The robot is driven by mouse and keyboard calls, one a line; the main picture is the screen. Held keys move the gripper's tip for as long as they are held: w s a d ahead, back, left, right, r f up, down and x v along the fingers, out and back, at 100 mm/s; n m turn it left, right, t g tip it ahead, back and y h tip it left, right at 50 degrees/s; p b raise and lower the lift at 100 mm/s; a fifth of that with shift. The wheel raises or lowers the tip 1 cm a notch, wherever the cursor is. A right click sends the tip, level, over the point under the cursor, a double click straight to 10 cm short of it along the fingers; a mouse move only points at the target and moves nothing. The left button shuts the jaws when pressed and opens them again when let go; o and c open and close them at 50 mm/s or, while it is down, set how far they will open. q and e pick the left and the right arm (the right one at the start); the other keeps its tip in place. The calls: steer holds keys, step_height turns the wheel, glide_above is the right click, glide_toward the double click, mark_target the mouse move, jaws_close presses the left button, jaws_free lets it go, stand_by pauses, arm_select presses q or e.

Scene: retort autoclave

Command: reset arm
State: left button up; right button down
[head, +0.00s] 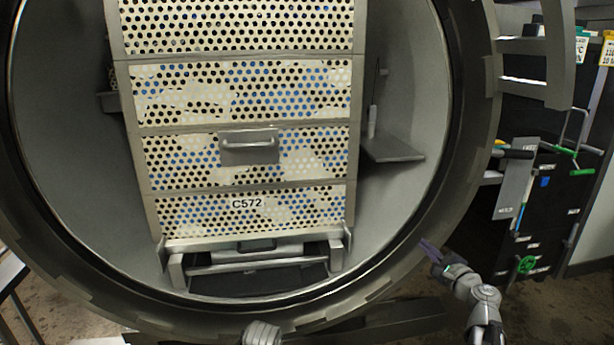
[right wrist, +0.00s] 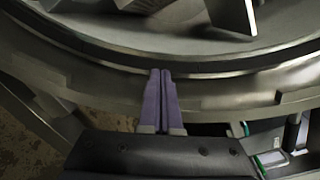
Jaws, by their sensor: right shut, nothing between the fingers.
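My right gripper (head: 430,247) has purple fingers and is in front of the lower right of the round autoclave rim (head: 468,165). In the right wrist view the two fingers (right wrist: 161,75) lie side by side, shut and empty, with the curved rim (right wrist: 225,95) beyond their tips. I cannot tell whether the tips touch the rim. My left gripper does not show in either view.
Inside the open autoclave stands a stack of perforated baskets (head: 245,90) marked C572, with a handle (head: 249,143) on the front. A small shelf (head: 393,149) sits right of it. A dark panel with green and grey handles (head: 545,200) stands at the right.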

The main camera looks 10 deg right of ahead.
steer(key=s+a+f+n+g+y+p, duration=0.25)
steer(key=a+n, duration=0.25)
steer(key=a, duration=0.4)
steer(key=s+a+f+n+g+y+p, duration=0.15)
steer(key=a+n+g, duration=0.3)
steer(key=a, duration=0.55)
steer(key=s+a+f+n+g+y+p, duration=0.1)
steer(key=s+a+f+n+g, duration=0.3)
steer(key=a, duration=0.5)
steer(key=s+a+f+n+g+h+p, duration=0.2)
steer(key=s+a+n+g+h, duration=0.15)
steer(key=s+n, duration=0.2)
steer(key=s+a+f+n+g+h+p, duration=0.1)
steer(key=s+a+n+g+h+p, duration=0.1)
steer(key=s+a+n, duration=0.35)
steer(key=s+d+r+n+g+h+p, duration=0.1)
steer(key=s+d+n+h+p, duration=0.15)
steer(key=s, duration=0.45)
step_height(320, 180, up, 38)
steer(key=h+p, duration=0.1)
steer(key=p, duration=3.6)
steer(key=shift+d, duration=0.1)
